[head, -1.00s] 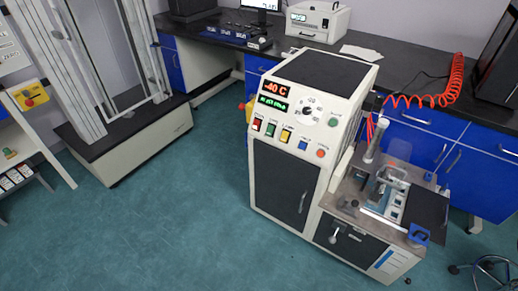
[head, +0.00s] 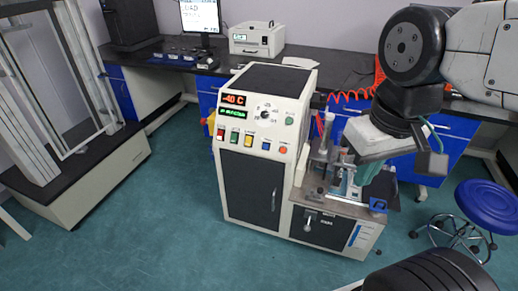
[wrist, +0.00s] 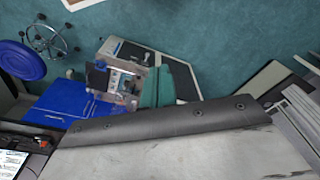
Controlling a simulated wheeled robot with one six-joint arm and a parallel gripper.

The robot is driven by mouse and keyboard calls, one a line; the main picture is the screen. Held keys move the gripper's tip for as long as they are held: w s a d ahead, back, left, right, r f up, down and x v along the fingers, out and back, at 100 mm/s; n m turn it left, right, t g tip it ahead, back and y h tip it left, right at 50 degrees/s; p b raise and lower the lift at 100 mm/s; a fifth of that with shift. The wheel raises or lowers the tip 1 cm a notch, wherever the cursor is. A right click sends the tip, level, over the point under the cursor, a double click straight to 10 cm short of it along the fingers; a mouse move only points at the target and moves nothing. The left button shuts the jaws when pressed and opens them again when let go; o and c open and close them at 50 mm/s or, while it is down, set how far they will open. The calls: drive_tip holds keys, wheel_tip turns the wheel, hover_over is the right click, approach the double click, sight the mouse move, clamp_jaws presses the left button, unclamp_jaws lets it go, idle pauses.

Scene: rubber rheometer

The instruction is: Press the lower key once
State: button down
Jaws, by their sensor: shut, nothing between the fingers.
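The rheometer cabinet (head: 248,190) stands in the middle of the head view. Its sloping panel has a row of small keys: red (head: 220,134), green (head: 234,138), yellow (head: 248,140) and blue (head: 265,146). Their labels are too small to read, so I cannot tell which is the lower key. My gripper (head: 368,178) is shut and empty, with teal fingers, right of the panel and in front of the press unit (head: 345,203) as seen. It is well apart from the keys. The wrist view shows the teal fingers (wrist: 165,84) too; the keys are not discernible there.
A red round button (head: 283,150) and a green one (head: 289,120) share the panel with a dial (head: 265,114). A blue stool (head: 487,205) stands at right. A dark bench (head: 345,80) runs behind. The floor (head: 160,225) in front and left is clear.

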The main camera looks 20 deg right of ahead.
sight(266, 147)
drive_tip(key=shift+w, duration=0.1)
drive_tip(key=w+a+f+t, duration=0.1)
drive_tip(key=w+f+t, duration=0.25)
drive_tip(key=w, duration=0.75)
drive_tip(key=w+f+n+t, duration=0.15)
drive_tip(key=w+f, duration=0.25)
drive_tip(key=w, duration=0.8)
drive_tip(key=w+a+f+t, duration=0.1)
drive_tip(key=w+f+t, duration=0.2)
drive_tip(key=w, duration=0.8)
drive_tip(key=w+a+f+t+y, duration=0.15)
drive_tip(key=w+f+t, duration=0.25)
drive_tip(key=w+f, duration=0.55)
wheel_tip(266, 147, down, 11)
drive_tip(key=a+n+t, duration=0.1)
drive_tip(key=a+t, duration=0.1)
drive_tip(key=t, duration=0.2)
drive_tip(key=shift+w+d+r, duration=0.1)
drive_tip(key=shift+w+d+f, duration=0.65)
drive_tip(key=shift+w+d, duration=0.1)
drive_tip(key=shift+w, duration=0.3)
drive_tip(key=shift+w+d+f, duration=0.7)
drive_tip(key=shift+w+d, duration=0.1)
drive_tip(key=shift+w, duration=0.2)
drive_tip(key=shift+w+d+f, duration=0.65)
drive_tip(key=shift+w+d, duration=0.1)
drive_tip(key=shift+w, duration=0.3)
drive_tip(key=shift+w+d, duration=0.1)
drive_tip(key=shift+w, duration=0.05)
